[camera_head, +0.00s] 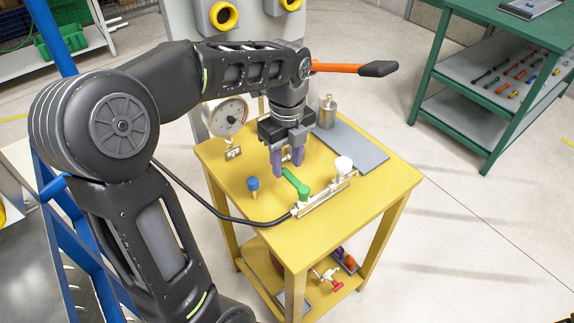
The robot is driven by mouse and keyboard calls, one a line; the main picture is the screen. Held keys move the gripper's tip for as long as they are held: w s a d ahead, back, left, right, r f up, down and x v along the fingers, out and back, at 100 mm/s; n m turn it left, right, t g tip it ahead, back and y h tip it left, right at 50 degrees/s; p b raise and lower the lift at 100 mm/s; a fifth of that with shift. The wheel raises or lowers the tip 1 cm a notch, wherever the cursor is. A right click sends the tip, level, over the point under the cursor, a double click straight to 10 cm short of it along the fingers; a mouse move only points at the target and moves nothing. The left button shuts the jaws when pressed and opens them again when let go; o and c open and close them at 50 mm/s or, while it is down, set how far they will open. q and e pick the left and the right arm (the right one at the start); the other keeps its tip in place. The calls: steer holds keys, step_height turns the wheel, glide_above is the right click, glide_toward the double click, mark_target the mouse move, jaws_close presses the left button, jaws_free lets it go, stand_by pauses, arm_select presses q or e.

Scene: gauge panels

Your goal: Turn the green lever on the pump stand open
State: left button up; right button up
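The green lever (297,186) is on a silver valve fitting (325,197) on the yellow pump stand (383,192). Its arm points up and to the left in the picture, toward my gripper. My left gripper (287,172) points down just above the lever's free end, with its two purple fingers apart. I cannot tell whether the lever's end is between the fingertips or just below them. My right gripper is not in view.
A white knob (343,165) and a blue-topped peg (253,184) flank the lever. A round gauge (226,116), a metal bottle (327,112) and a grey plate (357,148) are behind. An orange lever with a black grip (378,69) sticks out rightward behind my arm.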

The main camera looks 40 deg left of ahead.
arm_select(q)
steer(key=shift+f, duration=0.8)
jaws_close()
stand_by(0.9)
